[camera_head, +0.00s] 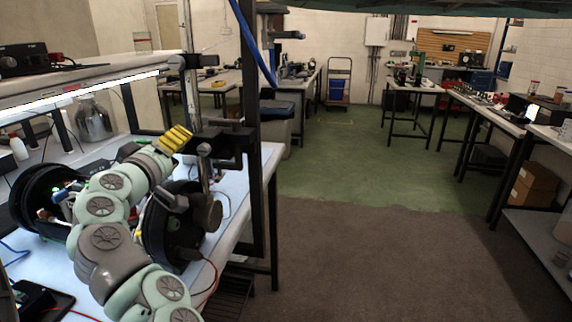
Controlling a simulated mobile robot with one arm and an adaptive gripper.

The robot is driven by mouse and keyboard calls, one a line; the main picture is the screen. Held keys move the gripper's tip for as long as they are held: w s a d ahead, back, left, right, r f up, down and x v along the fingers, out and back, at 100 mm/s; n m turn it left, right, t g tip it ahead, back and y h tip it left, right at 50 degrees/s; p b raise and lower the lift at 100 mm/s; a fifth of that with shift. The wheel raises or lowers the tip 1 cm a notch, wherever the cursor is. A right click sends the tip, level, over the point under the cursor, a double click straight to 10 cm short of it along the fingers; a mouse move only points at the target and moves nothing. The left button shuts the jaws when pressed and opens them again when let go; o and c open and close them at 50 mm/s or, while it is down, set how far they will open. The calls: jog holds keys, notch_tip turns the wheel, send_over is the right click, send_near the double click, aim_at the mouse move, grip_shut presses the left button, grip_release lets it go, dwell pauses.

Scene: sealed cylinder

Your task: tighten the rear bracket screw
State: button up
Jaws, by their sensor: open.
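My gripper (177,138), with yellow ribbed fingers, is at the end of my pale green and grey arm, raised above the workbench (232,190). It is open, and I see nothing held in it. It is just left of a metal post with clamps (205,165). A black round housing (165,235) stands on the bench, partly behind my arm. An open black cylindrical shell (35,190) with small parts inside lies to the left. I cannot make out the rear bracket screw; it is hidden or too small to tell.
A black upright frame post (253,130) stands at the bench's right edge. A glass jar (92,118) and a white bottle (18,146) stand at the back left. Red and blue cables lie on the bench. The floor (370,245) to the right is clear.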

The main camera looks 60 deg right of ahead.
jog(key=shift+a, duration=0.1)
jog(key=v, duration=1.1)
jog(key=shift+s+a, duration=0.15)
jog(key=shift+a, duration=0.2)
jog(key=shift+f, duration=0.1)
dwell(0.6)
